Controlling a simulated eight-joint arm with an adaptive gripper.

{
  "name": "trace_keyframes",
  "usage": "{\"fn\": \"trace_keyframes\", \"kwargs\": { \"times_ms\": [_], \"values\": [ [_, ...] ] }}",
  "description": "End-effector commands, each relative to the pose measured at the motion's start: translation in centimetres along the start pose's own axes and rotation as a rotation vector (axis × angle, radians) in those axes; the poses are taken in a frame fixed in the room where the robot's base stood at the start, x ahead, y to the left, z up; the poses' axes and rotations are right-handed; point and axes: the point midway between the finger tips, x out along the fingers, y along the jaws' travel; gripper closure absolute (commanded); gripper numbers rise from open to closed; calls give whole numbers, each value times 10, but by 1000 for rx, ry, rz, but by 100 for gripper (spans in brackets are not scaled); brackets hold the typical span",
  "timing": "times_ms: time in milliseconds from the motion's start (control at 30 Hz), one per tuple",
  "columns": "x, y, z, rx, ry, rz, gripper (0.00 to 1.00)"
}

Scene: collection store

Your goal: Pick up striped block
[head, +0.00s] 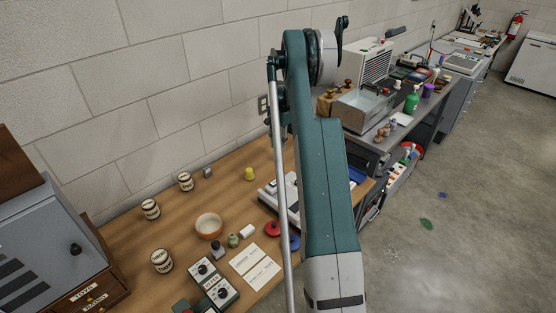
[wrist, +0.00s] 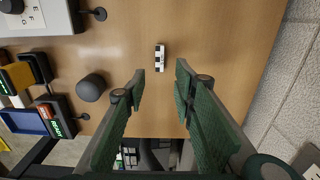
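The striped block (wrist: 159,57) is a small black and white piece lying on the brown wooden table in the wrist view. My gripper (wrist: 160,80) is open, with its two green fingers apart and nothing between them. In the picture, the block lies just beyond the fingertips, roughly in line with the gap between them. I cannot tell the height of the fingers above the table. In the head view I cannot make out the block, and my gripper does not show; my arm covers part of the table.
In the wrist view a dark round object (wrist: 92,88) stands left of the fingers, with a blue tray (wrist: 25,122) farther left. Bare table (wrist: 225,40) surrounds the block.

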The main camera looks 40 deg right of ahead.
Motion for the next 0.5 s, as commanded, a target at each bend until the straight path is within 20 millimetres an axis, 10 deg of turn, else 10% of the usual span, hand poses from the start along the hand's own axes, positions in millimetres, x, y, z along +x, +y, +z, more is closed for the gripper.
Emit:
{"fn": "trace_keyframes", "kwargs": {
  "times_ms": [500],
  "values": [
    [21, 0, 0, 0, 0, 0, 73]
  ]
}}
